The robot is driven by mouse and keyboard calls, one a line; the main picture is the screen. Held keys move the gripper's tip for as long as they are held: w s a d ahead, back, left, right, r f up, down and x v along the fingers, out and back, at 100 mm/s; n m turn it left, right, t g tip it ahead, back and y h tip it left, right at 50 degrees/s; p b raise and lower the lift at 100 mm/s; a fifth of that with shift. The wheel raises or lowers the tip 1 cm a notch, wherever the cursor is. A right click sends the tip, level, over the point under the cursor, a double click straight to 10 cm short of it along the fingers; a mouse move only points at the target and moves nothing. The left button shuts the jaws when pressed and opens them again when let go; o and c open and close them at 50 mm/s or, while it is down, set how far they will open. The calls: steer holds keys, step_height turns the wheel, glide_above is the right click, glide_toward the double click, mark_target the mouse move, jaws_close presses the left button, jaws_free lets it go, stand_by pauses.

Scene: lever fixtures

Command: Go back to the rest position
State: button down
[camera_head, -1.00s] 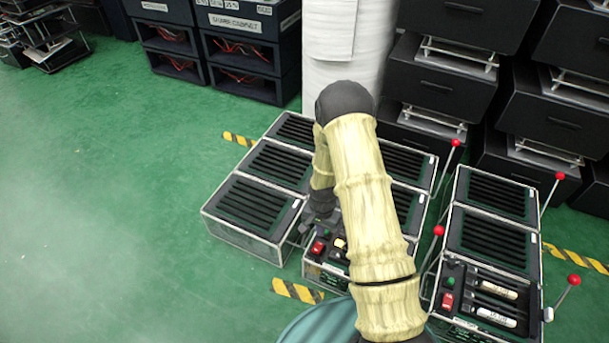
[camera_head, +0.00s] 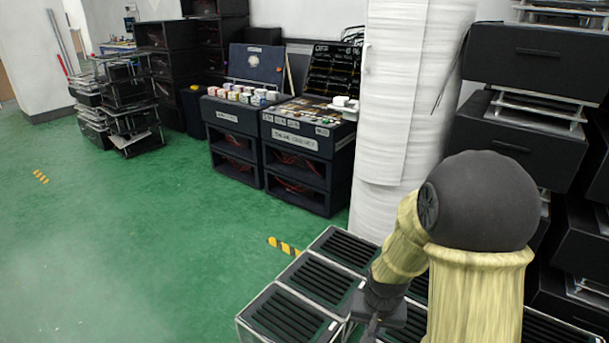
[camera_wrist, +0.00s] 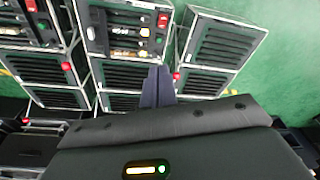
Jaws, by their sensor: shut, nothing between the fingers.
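My gripper (camera_head: 371,332) hangs at the end of my bent arm, above the low fixture boxes, in the head view. Its lower end is cut off by the picture's bottom edge there. In the wrist view my gripper's dark fingers (camera_wrist: 158,72) are together, with nothing between them. They appear above a clear-cased fixture (camera_wrist: 125,38) with a red button (camera_wrist: 162,20) and white and yellow cylinders. Slatted fixture boxes (camera_head: 286,316) also stand below and left of my gripper in the head view. The lever fixtures at right are out of the head view or hidden by my arm.
A white wrapped column (camera_head: 400,120) stands just behind my arm. Stacked black drawers (camera_head: 520,140) are at right. Dark cabinets (camera_head: 310,160) stand at the back. Red lever knobs (camera_wrist: 66,67) show in the wrist view.

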steer(key=s+r+n+t+p, duration=0.1)
steer(key=s+r+n+p, duration=0.2)
steer(key=s+r, duration=0.65)
step_height(320, 180, up, 39)
steer(key=w+p, duration=0.1)
steer(key=p, duration=3.6)
steer(key=shift+w, duration=0.15)
steer(key=shift+f, duration=0.15)
steer(key=shift+d+m, duration=0.15)
steer(key=shift+m, duration=0.15)
